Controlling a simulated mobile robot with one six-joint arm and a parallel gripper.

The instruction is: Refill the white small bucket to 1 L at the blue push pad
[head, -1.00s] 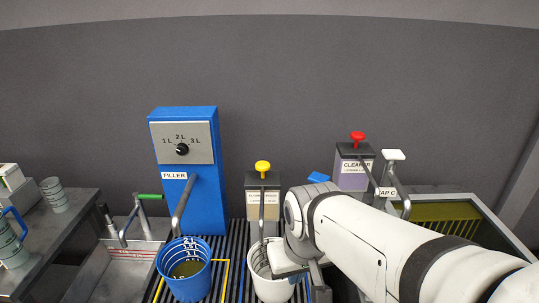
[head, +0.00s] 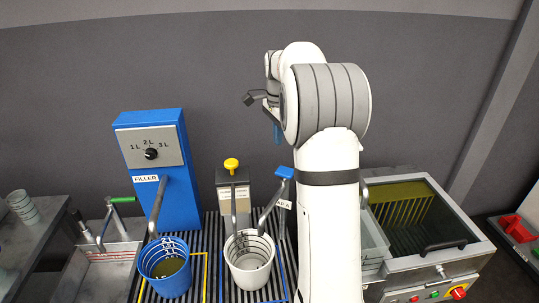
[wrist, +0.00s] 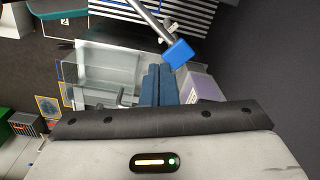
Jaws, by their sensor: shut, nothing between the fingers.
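The white small bucket (head: 248,276) stands upright on the dark slatted rack, with black level lines inside. Its fill level is too small to read. The blue push pad (head: 284,173) tops a grey tap labelled TAP A, whose spout reaches down over the bucket. The pad also shows in the wrist view (wrist: 178,52), just beyond and right of my fingertips. My gripper (head: 277,141) is raised above the pad with its blue fingers pointing down, apart from it. The fingers (wrist: 158,70) are shut and empty.
A blue bucket (head: 165,278) with murky liquid stands left, below the blue filler (head: 150,185). A yellow-topped dispenser (head: 231,190) stands close left of the tap. Open air surrounds my gripper.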

